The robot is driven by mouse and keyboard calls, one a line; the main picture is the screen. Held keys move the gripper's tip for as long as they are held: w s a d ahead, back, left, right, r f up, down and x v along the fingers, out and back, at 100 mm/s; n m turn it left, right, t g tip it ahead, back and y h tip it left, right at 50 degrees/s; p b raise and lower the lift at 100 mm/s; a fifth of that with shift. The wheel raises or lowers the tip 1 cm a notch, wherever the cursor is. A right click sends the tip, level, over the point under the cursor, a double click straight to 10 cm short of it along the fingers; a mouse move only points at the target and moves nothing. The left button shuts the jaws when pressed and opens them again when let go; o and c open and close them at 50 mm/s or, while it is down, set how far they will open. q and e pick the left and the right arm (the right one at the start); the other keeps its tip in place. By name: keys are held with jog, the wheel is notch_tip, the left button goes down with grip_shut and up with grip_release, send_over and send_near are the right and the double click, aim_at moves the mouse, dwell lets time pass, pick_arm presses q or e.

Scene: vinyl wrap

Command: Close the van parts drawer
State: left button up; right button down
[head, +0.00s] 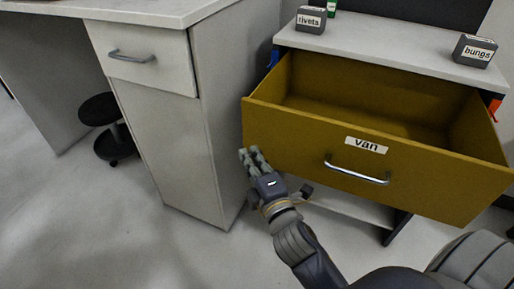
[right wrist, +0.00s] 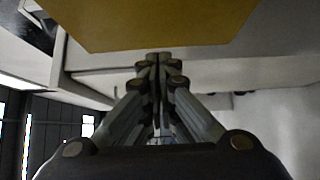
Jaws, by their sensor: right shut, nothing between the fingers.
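The van parts drawer (head: 290,140) is mustard yellow and pulled well out of its cabinet in the head view. Its front carries a white "van" label and a metal bar handle (head: 357,172). The inside that shows looks empty. My right gripper (head: 250,152) is shut and empty, near the lower left end of the drawer front. I cannot tell from the head view whether it touches the front. In the right wrist view its fingers (right wrist: 158,60) are together, with a yellow panel (right wrist: 150,20) above and beyond them. My left gripper is not in view.
The cabinet top (head: 385,45) holds a "rivets" bin (head: 311,20) and a "bungs" bin (head: 473,51). A white desk with a shut drawer (head: 143,62) stands at left, its side panel close to my right gripper. A black stool (head: 106,125) is under the desk. Floor at lower left is clear.

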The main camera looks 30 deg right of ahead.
aim_at(250, 135)
jog(key=shift+w+d, duration=0.9)
jog(key=shift+d, duration=0.35)
jog(key=shift+w, duration=0.1)
